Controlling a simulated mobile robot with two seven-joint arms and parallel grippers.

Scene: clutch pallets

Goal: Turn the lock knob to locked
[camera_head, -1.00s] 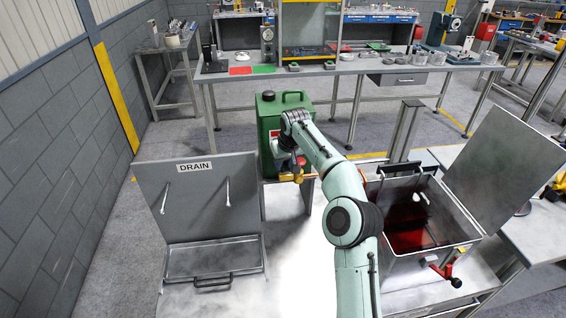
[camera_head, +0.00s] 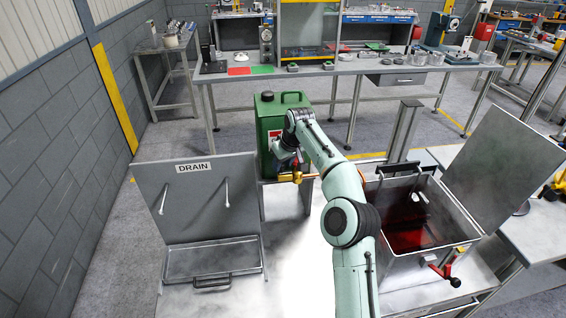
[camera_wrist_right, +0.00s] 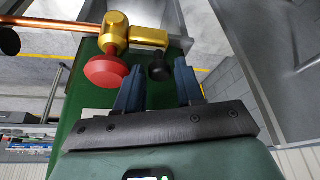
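A brass valve body (camera_wrist_right: 116,36) on a copper pipe shows in the wrist view, with a red round knob (camera_wrist_right: 107,72) and a small black knob (camera_wrist_right: 158,67) on it. I cannot tell from any marking which is the lock knob or how it is set. My right gripper (camera_wrist_right: 160,84) is open, its two blue fingers apart, with the black knob between or just beyond the tips and the red knob outside the left finger. In the head view my right gripper (camera_head: 290,161) is beside the brass valve (camera_head: 292,177), in front of the green canister (camera_head: 266,122). My left gripper is not in view.
A hinged DRAIN panel (camera_head: 215,205) stands open at left above a tray (camera_head: 212,258). At right an open metal tank (camera_head: 450,214) holds red liquid and has a red-handled valve (camera_head: 445,268). A workbench (camera_head: 340,66) runs behind.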

